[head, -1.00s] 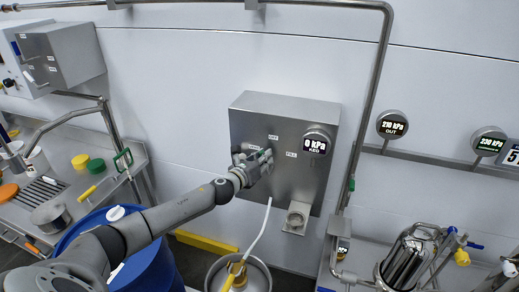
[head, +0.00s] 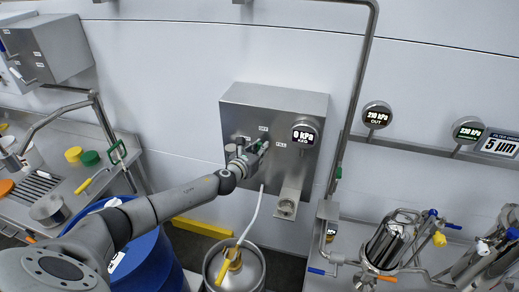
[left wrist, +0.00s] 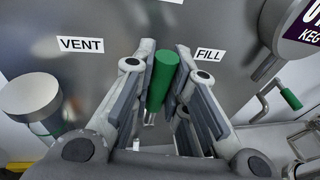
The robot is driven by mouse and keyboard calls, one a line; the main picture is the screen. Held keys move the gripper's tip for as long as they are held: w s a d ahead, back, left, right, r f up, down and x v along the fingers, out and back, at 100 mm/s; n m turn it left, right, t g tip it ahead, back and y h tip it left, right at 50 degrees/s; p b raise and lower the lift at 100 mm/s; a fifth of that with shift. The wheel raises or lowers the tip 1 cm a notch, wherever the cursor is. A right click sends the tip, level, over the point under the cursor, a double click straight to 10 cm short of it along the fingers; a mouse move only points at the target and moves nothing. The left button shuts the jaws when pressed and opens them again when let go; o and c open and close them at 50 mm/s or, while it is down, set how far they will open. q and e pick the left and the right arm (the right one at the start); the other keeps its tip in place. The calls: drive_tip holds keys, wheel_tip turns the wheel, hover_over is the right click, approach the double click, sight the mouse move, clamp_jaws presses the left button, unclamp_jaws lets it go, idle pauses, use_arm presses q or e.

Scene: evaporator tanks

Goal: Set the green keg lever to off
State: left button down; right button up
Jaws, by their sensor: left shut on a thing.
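The green keg lever (left wrist: 160,80) shows in the left wrist view between my fingers, its green grip pointing up in the picture between the VENT label (left wrist: 81,44) and the FILL label (left wrist: 209,54). My left gripper (left wrist: 167,62) is shut on the lever. In the head view my left gripper (head: 255,150) is at the front of the steel keg box (head: 275,98), just below the OFF label (head: 263,128). It hides most of the lever there. My right gripper is not in view.
A keg gauge (head: 305,134) reading 0 kPa is right of the lever. A keg (head: 249,268) with a white hose stands below the box. A blue barrel (head: 150,265) is under my left arm. Pipes and a filter housing (head: 387,245) stand at the right.

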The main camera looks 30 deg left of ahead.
use_arm(q)
drive_tip(key=c, duration=1.7)
unclamp_jaws()
drive_tip(key=shift+s, duration=0.1)
drive_tip(key=s, duration=0.4)
drive_tip(key=s+r, duration=0.1)
drive_tip(key=s, duration=0.2)
drive_tip(key=s+r, duration=0.1)
drive_tip(key=s, duration=0.3)
drive_tip(key=shift+s+d+r, duration=0.15)
drive_tip(key=shift+s+d, duration=0.05)
drive_tip(key=shift+s, duration=0.15)
